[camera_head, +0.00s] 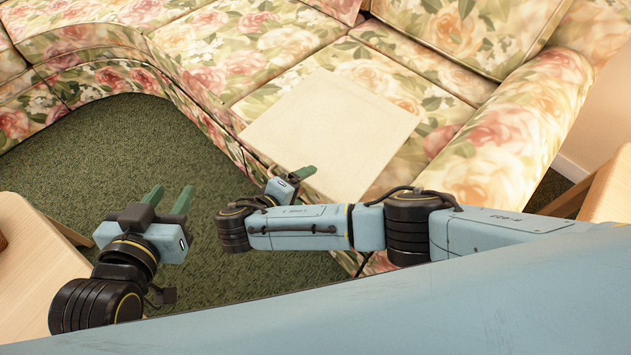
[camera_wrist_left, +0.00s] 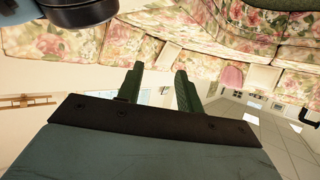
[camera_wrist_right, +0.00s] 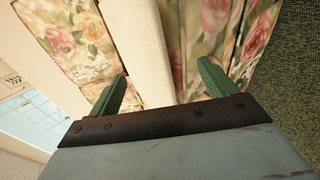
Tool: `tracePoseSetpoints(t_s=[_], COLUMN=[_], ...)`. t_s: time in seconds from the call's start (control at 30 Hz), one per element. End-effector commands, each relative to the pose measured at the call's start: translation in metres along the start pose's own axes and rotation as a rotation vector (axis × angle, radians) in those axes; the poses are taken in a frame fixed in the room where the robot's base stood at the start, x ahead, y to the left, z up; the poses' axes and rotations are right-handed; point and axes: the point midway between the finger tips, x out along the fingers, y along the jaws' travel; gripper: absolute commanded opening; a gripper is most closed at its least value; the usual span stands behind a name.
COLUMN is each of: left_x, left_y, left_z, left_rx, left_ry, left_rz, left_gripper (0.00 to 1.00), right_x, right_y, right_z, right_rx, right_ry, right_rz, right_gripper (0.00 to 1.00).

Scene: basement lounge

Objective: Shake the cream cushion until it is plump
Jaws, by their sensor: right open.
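The cream cushion (camera_head: 330,130) lies flat on the floral sofa seat in the head view. In the right wrist view the cushion (camera_wrist_right: 154,50) shows as a pale strip, its edge lined up between the two green fingers. My right gripper (camera_head: 288,173) is at the cushion's near left edge. The right gripper (camera_wrist_right: 162,78) is open, with a finger to either side of the cushion edge; I cannot tell whether they touch it. My left gripper (camera_head: 168,198) is open and empty above the green carpet, apart from the cushion. The left gripper (camera_wrist_left: 159,72) also shows empty in its wrist view.
The floral sofa (camera_head: 240,45) curves around the left and back, with an armrest (camera_head: 515,125) at the right. Wooden tables stand at the left (camera_head: 35,250) and far right (camera_head: 610,190). Green carpet (camera_head: 120,150) is clear in front of the sofa.

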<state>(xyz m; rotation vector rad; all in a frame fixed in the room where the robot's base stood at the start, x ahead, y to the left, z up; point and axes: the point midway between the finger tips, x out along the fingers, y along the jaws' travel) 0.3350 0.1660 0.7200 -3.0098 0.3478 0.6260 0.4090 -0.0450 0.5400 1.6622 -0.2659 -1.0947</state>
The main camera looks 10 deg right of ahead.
Motion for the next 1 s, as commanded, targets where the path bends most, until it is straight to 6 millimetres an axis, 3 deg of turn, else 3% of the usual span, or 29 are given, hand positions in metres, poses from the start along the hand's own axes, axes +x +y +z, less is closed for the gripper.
tracePoseSetpoints(t_s=[0.3,0.6,1.0], left_x=[0.0,-0.01,-0.017], left_y=[0.009,0.016,0.018], left_z=[-0.042,-0.076,-0.091], left_rx=[-0.003,-0.009,-0.013], left_ry=[0.259,0.475,0.569], left_rz=[0.022,0.041,0.048], left_gripper=[0.36,0.36,0.36], right_x=[0.019,0.056,0.071], right_y=[0.0,-0.001,-0.002], right_z=[0.0,0.0,0.003], right_rx=[0.0,0.001,-0.004], right_ry=[-0.001,-0.003,-0.008], right_rz=[0.001,0.0,-0.004], right_gripper=[0.84,0.84,0.84])
